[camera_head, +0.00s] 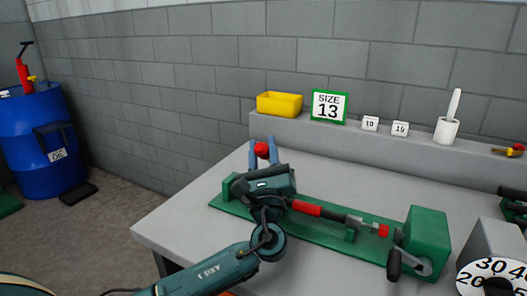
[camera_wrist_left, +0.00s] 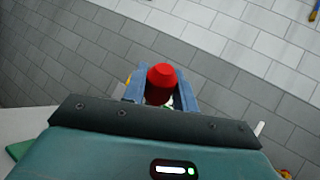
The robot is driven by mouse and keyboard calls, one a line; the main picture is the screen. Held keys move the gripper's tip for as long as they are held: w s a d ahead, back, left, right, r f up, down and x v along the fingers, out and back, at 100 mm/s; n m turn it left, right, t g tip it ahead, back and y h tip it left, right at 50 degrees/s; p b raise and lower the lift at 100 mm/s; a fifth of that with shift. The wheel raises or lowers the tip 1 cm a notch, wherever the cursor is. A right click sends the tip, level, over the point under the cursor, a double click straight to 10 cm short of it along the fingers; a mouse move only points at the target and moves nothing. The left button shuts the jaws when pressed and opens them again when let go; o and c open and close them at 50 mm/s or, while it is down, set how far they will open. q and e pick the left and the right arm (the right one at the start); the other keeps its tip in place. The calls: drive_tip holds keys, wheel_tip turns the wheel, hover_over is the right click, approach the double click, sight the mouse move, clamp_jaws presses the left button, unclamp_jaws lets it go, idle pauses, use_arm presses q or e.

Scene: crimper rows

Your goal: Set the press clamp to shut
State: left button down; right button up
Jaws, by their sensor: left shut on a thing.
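The press (camera_head: 330,236) lies on the table, with a long green base, a red rod and a green end block with a dark crank handle at the right. The red knob (camera_head: 262,148), seemingly the end of the clamp's lever, stands at the left end. My left gripper (camera_head: 262,146) is shut on it, with a blue finger on each side. The knob also shows between the fingers in the left wrist view (camera_wrist_left: 161,82). The gripper body hides the lever and the clamp below the knob. My right gripper is not in view.
A grey ledge behind the table holds a yellow bin (camera_head: 279,104), a "SIZE 13" sign (camera_head: 328,106), small number blocks (camera_head: 400,129) and a white pot (camera_head: 447,131). A numbered dial (camera_head: 492,277) is at right. A blue drum (camera_head: 40,145) stands left. The table's back strip is clear.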

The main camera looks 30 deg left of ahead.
use_arm(q)
drive_tip(key=c, duration=1.1)
unclamp_jaws()
drive_tip(key=shift+s, duration=0.1)
drive_tip(key=b+v, duration=0.1)
drive_tip(key=v, duration=1.2)
